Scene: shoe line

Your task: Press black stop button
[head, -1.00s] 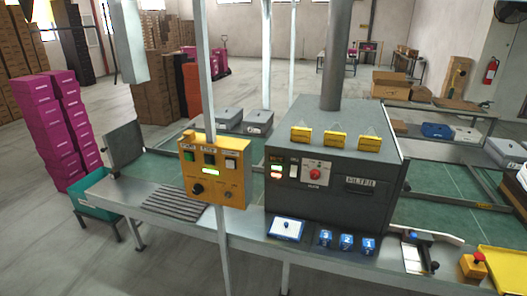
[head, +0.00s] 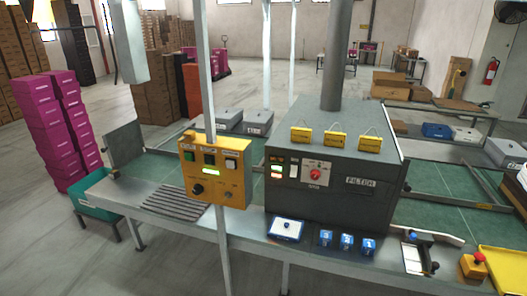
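A yellow control box (head: 214,178) is fixed to an upright post at the front edge of the line. Its top row has a green button (head: 189,156) at left, a black button (head: 209,160) in the middle and a white button (head: 231,163) at right. Small labels sit above the buttons, too blurred to read surely. A black knob (head: 197,189) is at lower left. Neither of my grippers is in view.
A dark grey machine (head: 330,180) with a red knob (head: 315,174) stands right of the box. A red button on a yellow base (head: 473,266) is at far right. Magenta boxes (head: 66,130) are stacked at left. The space in front of the control box looks clear.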

